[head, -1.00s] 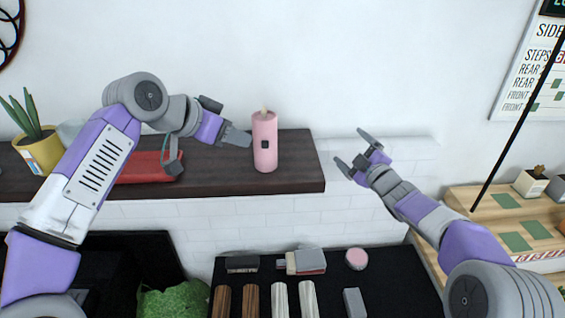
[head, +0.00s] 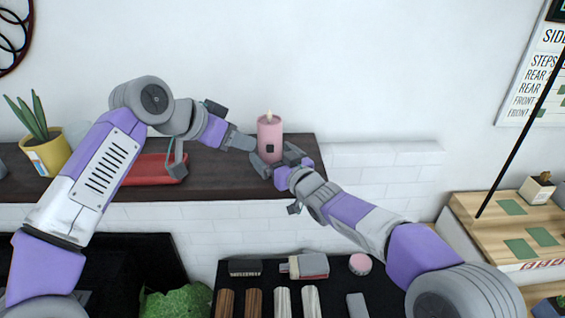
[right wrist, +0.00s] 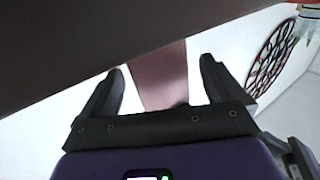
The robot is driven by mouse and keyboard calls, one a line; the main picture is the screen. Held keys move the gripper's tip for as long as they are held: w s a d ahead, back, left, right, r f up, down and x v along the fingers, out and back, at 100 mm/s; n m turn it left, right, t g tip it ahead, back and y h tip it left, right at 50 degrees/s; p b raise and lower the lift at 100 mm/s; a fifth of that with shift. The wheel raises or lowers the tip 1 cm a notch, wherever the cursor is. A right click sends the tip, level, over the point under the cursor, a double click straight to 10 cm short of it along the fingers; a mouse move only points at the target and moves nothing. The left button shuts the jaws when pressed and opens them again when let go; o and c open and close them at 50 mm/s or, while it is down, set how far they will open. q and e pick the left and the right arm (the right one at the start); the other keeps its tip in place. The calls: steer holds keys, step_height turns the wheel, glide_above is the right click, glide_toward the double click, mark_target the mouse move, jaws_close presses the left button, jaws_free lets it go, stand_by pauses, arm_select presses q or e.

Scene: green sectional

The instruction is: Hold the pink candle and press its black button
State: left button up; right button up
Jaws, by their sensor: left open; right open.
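The pink candle (head: 270,130) stands upright on the dark wooden shelf (head: 230,186), with its wick at the top and the black button (head: 270,149) facing me. My left gripper (head: 252,142) is at the candle's left side, its fingers close to it; I cannot tell if they touch. My right gripper (head: 280,162) is open in front of the candle's lower part, its fingers to either side of it. In the right wrist view the candle (right wrist: 163,80) shows between the two open fingers (right wrist: 160,95), and a dark surface covers the top. The candle's base is hidden.
A red tray (head: 155,169) and a yellow plant pot (head: 48,152) are on the shelf to the left. Below are a black surface with brushes (head: 308,265) and a green plant (head: 175,303). A wooden unit (head: 495,215) is at right. The white wall stands behind.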

steer(key=shift+x, duration=0.9)
steer(key=c, duration=1.1)
arm_select(q)
jaws_close()
stand_by(3.3)
